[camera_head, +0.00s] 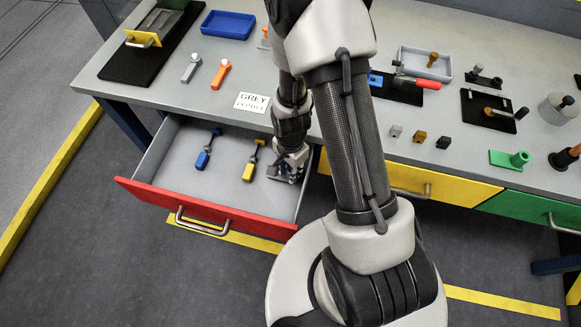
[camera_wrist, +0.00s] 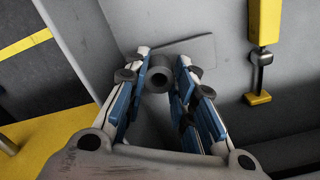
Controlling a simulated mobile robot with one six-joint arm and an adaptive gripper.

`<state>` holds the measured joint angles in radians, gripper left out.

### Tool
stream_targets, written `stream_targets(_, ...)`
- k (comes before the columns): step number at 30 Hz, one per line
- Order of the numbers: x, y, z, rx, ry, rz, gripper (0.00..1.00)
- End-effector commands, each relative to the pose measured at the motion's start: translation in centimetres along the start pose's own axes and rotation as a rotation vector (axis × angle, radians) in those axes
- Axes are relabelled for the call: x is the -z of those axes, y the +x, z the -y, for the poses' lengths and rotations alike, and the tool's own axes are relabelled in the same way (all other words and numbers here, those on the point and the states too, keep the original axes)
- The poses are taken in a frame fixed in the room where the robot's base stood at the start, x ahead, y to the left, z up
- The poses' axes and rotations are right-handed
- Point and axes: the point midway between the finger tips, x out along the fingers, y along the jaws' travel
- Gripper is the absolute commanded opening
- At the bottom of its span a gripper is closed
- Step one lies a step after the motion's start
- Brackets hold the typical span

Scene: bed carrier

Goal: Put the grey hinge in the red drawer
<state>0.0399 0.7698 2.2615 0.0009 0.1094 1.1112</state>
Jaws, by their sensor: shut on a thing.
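The red drawer (camera_head: 208,206) is pulled open below the tabletop, with its grey floor showing. My gripper (camera_head: 290,174) reaches down into the drawer's right end, close to the right wall. In the wrist view my gripper (camera_wrist: 162,76) is shut on the grey hinge (camera_wrist: 158,79), whose round hollow barrel shows between the blue-padded fingers. The rest of the hinge is mostly hidden by the fingers. In the head view the hinge is too small and covered to make out clearly. I cannot tell whether it touches the drawer floor.
A blue-handled tool (camera_head: 203,159) and a yellow-handled tool (camera_head: 250,170) lie in the drawer left of my gripper; the yellow one also shows in the wrist view (camera_wrist: 264,28). The shut yellow drawer (camera_head: 455,189) is to the right. The drawer's left part has free floor.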

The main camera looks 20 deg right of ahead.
Motion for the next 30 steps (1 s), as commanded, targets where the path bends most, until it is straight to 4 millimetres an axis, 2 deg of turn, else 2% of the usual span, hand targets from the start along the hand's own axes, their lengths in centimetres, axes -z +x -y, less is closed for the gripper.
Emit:
stream_targets(22,0.0,1.0,0.0,0.001,0.000,0.000,0.00)
stream_targets(23,0.0,0.9,0.0,0.001,0.000,-0.001,0.26)
stream_targets(30,0.0,0.9,0.0,0.000,0.000,0.000,0.42)
